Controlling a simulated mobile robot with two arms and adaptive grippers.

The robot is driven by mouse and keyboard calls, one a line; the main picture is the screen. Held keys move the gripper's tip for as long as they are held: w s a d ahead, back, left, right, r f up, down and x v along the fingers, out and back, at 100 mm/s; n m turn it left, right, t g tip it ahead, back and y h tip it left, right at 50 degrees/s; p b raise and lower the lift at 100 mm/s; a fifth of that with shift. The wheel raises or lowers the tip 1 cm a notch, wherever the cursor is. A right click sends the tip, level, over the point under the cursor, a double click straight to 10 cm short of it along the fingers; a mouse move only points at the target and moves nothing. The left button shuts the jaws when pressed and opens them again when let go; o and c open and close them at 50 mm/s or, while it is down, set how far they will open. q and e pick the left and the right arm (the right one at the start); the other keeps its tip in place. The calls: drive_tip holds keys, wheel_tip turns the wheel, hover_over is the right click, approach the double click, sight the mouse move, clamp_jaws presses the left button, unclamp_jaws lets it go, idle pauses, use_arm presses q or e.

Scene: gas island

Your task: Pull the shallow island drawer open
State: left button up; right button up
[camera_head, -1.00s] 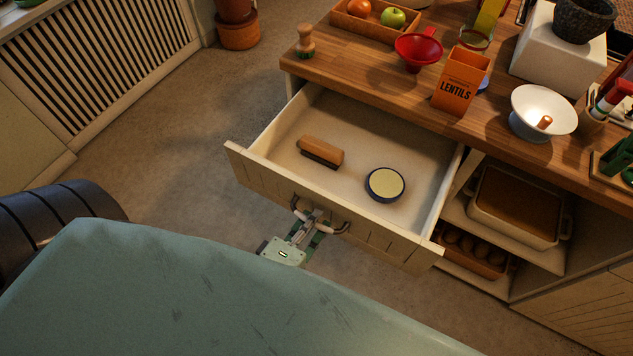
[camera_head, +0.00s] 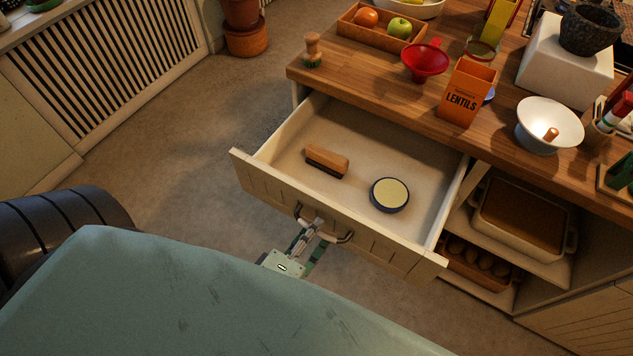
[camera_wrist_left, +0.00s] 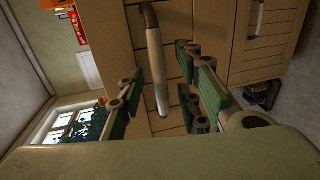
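The shallow island drawer (camera_head: 262,182) stands pulled well out from under the wooden counter, its inside open to view. A bar handle (camera_head: 341,240) is on its slatted front; the handle also shows in the left wrist view (camera_wrist_left: 156,62). My left gripper (camera_head: 314,226) is at the handle in front of the drawer. In the left wrist view its green-padded fingers (camera_wrist_left: 158,72) are spread apart on either side of the bar, with gaps visible. A wooden brush (camera_head: 327,160) and a round tin (camera_head: 389,194) lie in the drawer. My right gripper is out of view.
The countertop (camera_head: 375,82) holds a lentils box (camera_head: 466,92), a red funnel (camera_head: 425,62), a white bowl (camera_head: 549,124) and a fruit tray (camera_head: 381,32). Open shelves with a baking dish (camera_head: 521,216) are right of the drawer. Floor left of the drawer is clear.

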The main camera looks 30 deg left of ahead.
use_arm(q)
drive_tip(key=s+r, duration=0.2)
drive_tip(key=s, duration=0.8)
drive_tip(key=shift+s+a, duration=0.2)
drive_tip(key=shift+s, duration=0.1)
